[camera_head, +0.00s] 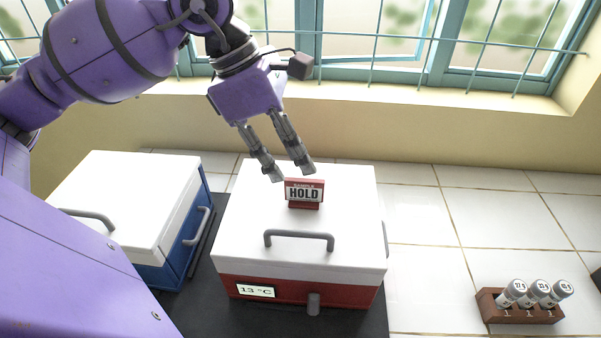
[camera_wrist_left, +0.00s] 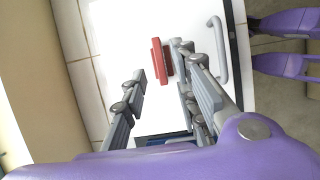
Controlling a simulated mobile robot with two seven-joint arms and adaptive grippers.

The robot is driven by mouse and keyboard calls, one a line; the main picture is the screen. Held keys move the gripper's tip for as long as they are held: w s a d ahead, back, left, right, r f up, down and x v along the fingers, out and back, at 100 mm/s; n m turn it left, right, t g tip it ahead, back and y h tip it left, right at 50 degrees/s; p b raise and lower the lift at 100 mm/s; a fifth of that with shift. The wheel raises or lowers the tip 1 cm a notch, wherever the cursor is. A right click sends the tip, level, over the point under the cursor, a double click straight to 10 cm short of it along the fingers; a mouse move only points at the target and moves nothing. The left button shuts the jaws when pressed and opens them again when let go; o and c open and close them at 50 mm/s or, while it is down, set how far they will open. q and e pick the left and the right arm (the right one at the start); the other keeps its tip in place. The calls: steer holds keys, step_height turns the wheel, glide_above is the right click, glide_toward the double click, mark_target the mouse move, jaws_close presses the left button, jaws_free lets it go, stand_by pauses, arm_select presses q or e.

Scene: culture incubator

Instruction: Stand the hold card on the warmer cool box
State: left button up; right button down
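That box's display reads 13 °C. My left gripper (camera_head: 291,173) is open and empty, its fingers pointing down just above and behind the card. In the left wrist view the red back of the card (camera_wrist_left: 160,61) shows close to the open fingertips, with no visible grip on it. My right gripper is in neither view.
A blue cool box (camera_head: 130,195) with a white lid stands to the left; my arm hides part of it, and its display is not visible. A brown rack (camera_head: 520,309) with 3 capped vials is at right. White tiles between are clear. A barred window is behind.

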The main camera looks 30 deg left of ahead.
arm_select(q)
steer(key=v, duration=0.5)
steer(key=shift+a+r, duration=0.15)
steer(key=shift+r, duration=0.15)
